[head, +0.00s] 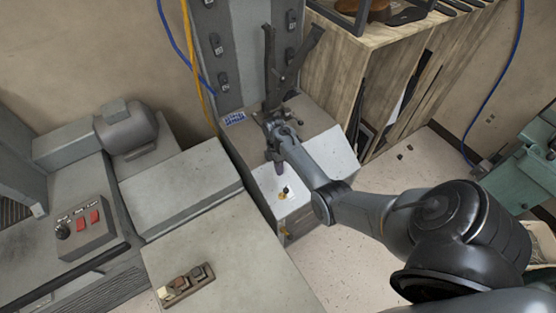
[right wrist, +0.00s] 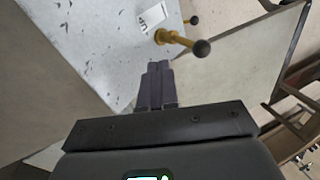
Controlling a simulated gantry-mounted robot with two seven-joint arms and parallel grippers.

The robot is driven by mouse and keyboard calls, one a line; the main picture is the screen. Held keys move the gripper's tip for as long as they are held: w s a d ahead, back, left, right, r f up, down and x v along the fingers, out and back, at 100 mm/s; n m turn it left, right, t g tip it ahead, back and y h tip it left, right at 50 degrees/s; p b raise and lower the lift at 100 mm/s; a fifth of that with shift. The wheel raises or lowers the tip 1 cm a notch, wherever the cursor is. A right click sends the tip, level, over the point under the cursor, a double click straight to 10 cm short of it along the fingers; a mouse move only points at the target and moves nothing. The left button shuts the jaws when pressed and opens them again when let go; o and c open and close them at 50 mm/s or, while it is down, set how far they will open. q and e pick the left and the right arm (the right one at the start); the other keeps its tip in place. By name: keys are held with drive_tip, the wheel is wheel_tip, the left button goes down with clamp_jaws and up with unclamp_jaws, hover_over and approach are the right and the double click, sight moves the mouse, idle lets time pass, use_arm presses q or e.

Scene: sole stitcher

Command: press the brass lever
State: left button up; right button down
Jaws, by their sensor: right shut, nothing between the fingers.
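The brass lever (right wrist: 174,38) shows in the right wrist view near the top middle, with a dark ball knob at its right end and a smaller dark knob above. A white tag with dark letters (right wrist: 152,18) lies beside it. In the head view the lever (head: 284,193) is small, on a pale sloped face of the grey machine. My right gripper (right wrist: 158,68) is shut and empty. Its tips point toward the lever, with a visible gap below it in the wrist view. In the head view my right gripper (head: 280,170) is just above the lever. My left gripper is out of view.
A wooden shelf unit (head: 385,80) stands behind right. A teal machine (head: 530,155) is at the far right. Speckled floor (head: 430,160) lies between.

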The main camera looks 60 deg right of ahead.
drive_tip(key=s+a+f, duration=0.1)
drive_tip(key=s+a+f+p, duration=0.1)
drive_tip(key=s, duration=0.1)
drive_tip(key=shift+s+a+f, duration=0.1)
drive_tip(key=shift+s+a, duration=0.1)
drive_tip(key=shift+a, duration=0.15)
